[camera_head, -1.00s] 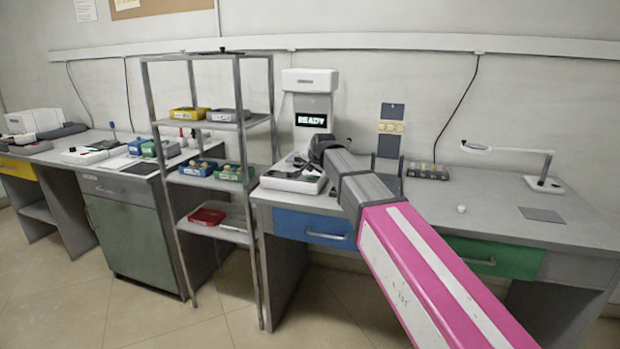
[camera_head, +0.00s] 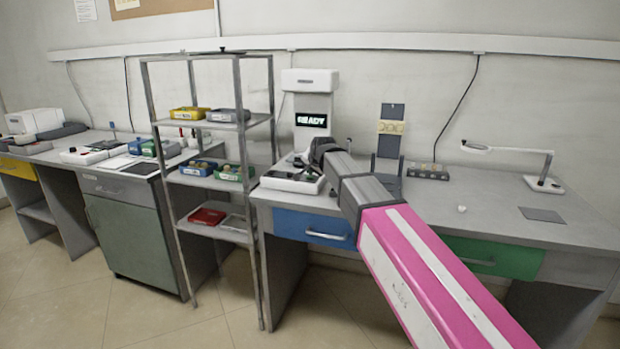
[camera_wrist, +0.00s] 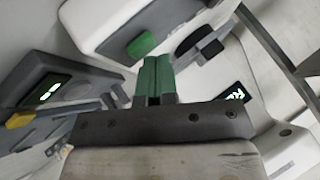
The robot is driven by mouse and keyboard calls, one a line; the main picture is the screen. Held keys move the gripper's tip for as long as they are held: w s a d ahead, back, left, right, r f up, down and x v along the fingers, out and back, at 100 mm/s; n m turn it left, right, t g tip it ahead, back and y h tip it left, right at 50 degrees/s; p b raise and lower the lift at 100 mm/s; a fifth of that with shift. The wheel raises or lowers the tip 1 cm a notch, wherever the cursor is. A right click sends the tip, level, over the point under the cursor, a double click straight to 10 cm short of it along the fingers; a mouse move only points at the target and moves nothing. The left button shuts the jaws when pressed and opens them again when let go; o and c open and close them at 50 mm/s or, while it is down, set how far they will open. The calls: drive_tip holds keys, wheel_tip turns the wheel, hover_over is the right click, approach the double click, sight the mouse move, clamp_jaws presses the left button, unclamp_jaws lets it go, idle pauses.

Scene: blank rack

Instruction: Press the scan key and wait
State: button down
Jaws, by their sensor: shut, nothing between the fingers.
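A tall white machine (camera_head: 311,79) stands at the back of the bench, with a dark screen (camera_head: 311,119) that reads READY, its first letters smeared. A white console (camera_head: 290,183) with dark parts on top sits at its foot. In the wrist view, a green key (camera_wrist: 141,45) shows on a white housing (camera_wrist: 88,22), just beyond my gripper (camera_wrist: 156,62). My gripper's green fingers are shut together and empty. Whether the tips touch the housing I cannot tell. In the head view, my wrist hides part of the console and my fingertips. No label on the key is legible.
A metal shelf (camera_head: 239,129) with coloured bins stands left of the bench. Right of my arm are a block with several knobs (camera_head: 428,171), a small white piece (camera_head: 462,209), a grey pad (camera_head: 541,214) and a lamp (camera_head: 545,184). The right bench surface is mostly clear.

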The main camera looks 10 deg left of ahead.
drive_tip(key=shift+f, duration=0.25)
idle(0.6)
drive_tip(key=shift+r, duration=0.85)
drive_tip(key=shift+r, duration=0.1)
drive_tip(key=shift+r, duration=2.45)
